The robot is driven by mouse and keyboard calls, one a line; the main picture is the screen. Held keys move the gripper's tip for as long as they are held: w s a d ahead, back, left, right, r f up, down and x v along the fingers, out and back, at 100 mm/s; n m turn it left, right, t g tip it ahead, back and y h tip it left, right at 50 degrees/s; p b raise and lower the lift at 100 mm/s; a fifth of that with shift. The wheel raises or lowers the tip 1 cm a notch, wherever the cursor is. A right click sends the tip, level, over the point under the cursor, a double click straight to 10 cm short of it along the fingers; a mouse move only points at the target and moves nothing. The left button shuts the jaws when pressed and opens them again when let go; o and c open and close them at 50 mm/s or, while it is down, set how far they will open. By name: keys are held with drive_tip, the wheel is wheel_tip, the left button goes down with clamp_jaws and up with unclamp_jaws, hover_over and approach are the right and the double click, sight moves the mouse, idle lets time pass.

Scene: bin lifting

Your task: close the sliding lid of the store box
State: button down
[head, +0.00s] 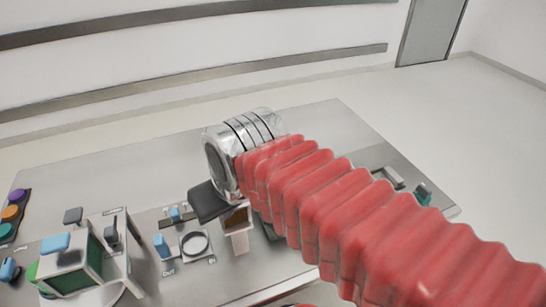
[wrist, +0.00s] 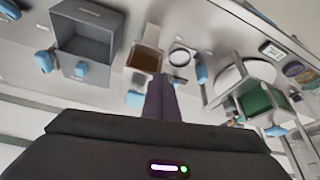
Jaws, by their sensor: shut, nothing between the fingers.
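A grey open-topped box (wrist: 57,42), which I take to be the store box, is at the upper left of the wrist view. A blue handle (wrist: 81,70) sits at its near edge. Its inside shows, so it stands open; I cannot make out the lid clearly. In the head view my red arm hides most of that area. My gripper (wrist: 160,80) is shut and empty, its dark fingers pointing up the wrist picture, beside the box and apart from its handle. In the head view its dark end (head: 209,203) shows below the silver wrist.
A small brown-sided bin (wrist: 146,59) is close to the fingertips. A ring (wrist: 180,57) lies beside it. A green-lined box (head: 68,265) stands at the table's left, with coloured buttons (head: 11,213) beyond. The table's back (head: 130,175) is clear.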

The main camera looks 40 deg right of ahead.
drive_tip(key=w+d+r, duration=0.1)
drive_tip(key=w, duration=0.1)
drive_tip(key=w+d+r+g, duration=0.1)
drive_tip(key=w, duration=0.1)
drive_tip(key=w+d+r+g, duration=0.1)
drive_tip(key=w+d, duration=0.1)
drive_tip(key=shift+w+r+m, duration=0.1)
drive_tip(key=shift+r+m, duration=0.2)
drive_tip(key=shift+r, duration=0.1)
drive_tip(key=w+d+f+m+g, duration=0.1)
drive_tip(key=w+d+g, duration=0.2)
drive_tip(key=w+d, duration=0.4)
drive_tip(key=w+d+f+m+g, duration=0.1)
drive_tip(key=w+d+g, duration=0.1)
drive_tip(key=w+d, duration=0.5)
drive_tip(key=d, duration=0.5)
drive_tip(key=shift+w+f+g+y, duration=0.3)
drive_tip(key=shift+g+y, duration=0.1)
drive_tip(key=shift+d, duration=0.1)
drive_tip(key=x, duration=1)
drive_tip(key=shift+s+a, duration=0.25)
drive_tip(key=shift+s, duration=0.7)
drive_tip(key=shift+s+a, duration=0.3)
drive_tip(key=shift+s, duration=0.7)
